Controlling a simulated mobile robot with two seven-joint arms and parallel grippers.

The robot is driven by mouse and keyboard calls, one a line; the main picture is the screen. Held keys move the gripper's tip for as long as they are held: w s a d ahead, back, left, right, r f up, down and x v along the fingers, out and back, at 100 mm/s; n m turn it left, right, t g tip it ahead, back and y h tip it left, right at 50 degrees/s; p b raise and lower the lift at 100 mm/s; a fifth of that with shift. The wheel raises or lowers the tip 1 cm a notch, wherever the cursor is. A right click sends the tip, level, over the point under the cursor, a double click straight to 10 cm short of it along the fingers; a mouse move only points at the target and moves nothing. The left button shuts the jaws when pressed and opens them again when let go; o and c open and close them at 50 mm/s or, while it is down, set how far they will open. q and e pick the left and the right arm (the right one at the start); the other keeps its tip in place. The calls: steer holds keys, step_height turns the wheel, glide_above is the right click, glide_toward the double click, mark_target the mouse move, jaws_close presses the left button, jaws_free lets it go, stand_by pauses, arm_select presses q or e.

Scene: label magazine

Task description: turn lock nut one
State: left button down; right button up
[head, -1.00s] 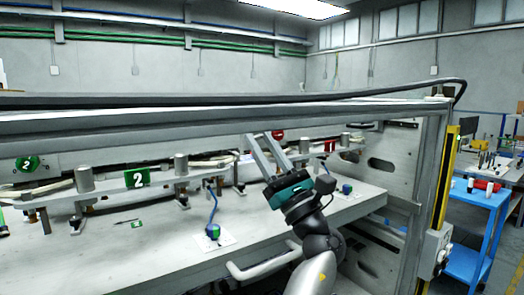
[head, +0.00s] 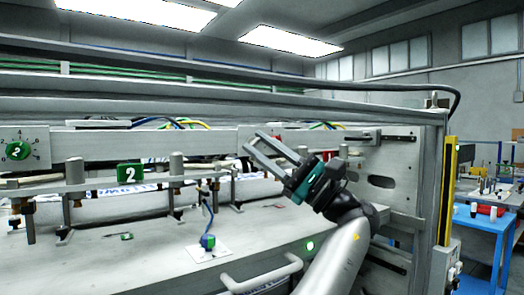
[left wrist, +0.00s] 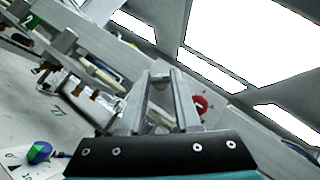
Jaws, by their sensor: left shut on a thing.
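My left gripper (head: 254,140) reaches up and left over the right part of the bench, in front of the grey rail. In the left wrist view its two long grey fingers (left wrist: 161,75) stand a little apart. They are shut on a small grey part between their tips; it is mostly hidden, and I cannot tell whether it is lock nut one. A red round knob (left wrist: 201,104) shows just right of the fingers. A green round knob (head: 18,151) sits on a numbered dial plate at far left. My right gripper is not in view.
A green "2" plate (head: 129,173) hangs on the rail among grey cylinders. A blue-green block (head: 208,241) with a blue cable stands on a white card. A frame post (head: 436,200) bounds the right side. The front bench top (head: 120,265) is mostly clear.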

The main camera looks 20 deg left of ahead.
arm_select(q)
steer(key=shift+r+n, duration=0.1)
steer(key=shift+n, duration=0.3)
steer(key=c, duration=0.6)
jaws_free()
steer(key=shift+a, duration=0.1)
